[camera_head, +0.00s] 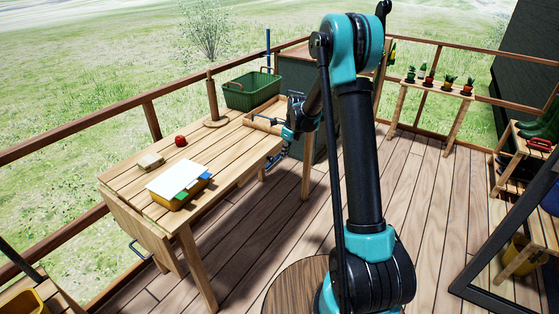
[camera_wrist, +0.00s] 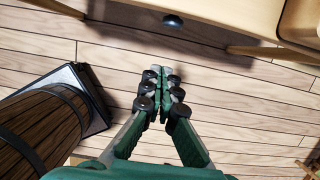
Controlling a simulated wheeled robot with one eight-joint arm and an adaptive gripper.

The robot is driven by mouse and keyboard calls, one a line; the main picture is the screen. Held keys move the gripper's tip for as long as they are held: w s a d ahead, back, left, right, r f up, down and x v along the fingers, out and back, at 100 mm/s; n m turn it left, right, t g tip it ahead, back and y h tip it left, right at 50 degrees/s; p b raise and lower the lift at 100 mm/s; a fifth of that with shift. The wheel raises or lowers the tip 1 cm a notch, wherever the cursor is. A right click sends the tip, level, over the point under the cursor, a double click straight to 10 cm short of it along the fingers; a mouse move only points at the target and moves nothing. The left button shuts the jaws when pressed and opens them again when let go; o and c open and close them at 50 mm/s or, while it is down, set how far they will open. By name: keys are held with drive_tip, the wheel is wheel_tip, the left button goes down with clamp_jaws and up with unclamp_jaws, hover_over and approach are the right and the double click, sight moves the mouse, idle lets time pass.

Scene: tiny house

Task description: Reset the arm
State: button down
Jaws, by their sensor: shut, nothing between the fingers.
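My teal and black arm stands in the middle of the camera_head view and bends over to the left. My gripper (camera_head: 276,158) hangs beside the right edge of the wooden table (camera_head: 128,175), pointing down. In the wrist view my gripper (camera_wrist: 161,72) is shut with its fingertips together and nothing between them. Below it is bare plank floor (camera_wrist: 230,112). Part of the gripper is small and hard to make out in the camera_head view.
On the table are a red round object (camera_head: 180,141), a yellow box (camera_head: 181,199) with a white sheet (camera_head: 178,176), a small wooden block (camera_head: 150,161) and a wooden tray (camera_head: 262,122). A green crate (camera_head: 251,95) stands behind. Potted plants (camera_head: 449,81) line a far shelf. The deck's middle is clear.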

drive_tip(key=v, duration=0.6)
drive_tip(key=s+d+r+n+t, duration=0.1)
drive_tip(key=s+d+r+n, duration=0.15)
drive_tip(key=s+n, duration=0.45)
drive_tip(key=s+d+r+n, duration=0.2)
drive_tip(key=s+d+n, duration=0.2)
drive_tip(key=s, duration=0.6)
drive_tip(key=s+d+f+n+h, duration=0.1)
drive_tip(key=s+d+f+n, duration=0.1)
drive_tip(key=s+n, duration=0.5)
drive_tip(key=s+d+f+n+t+h, duration=0.1)
drive_tip(key=s+d+f+n, duration=0.1)
drive_tip(key=s+n, duration=0.5)
drive_tip(key=s, duration=0.6)
drive_tip(key=shift+d+t, duration=0.25)
drive_tip(key=shift+t, duration=0.05)
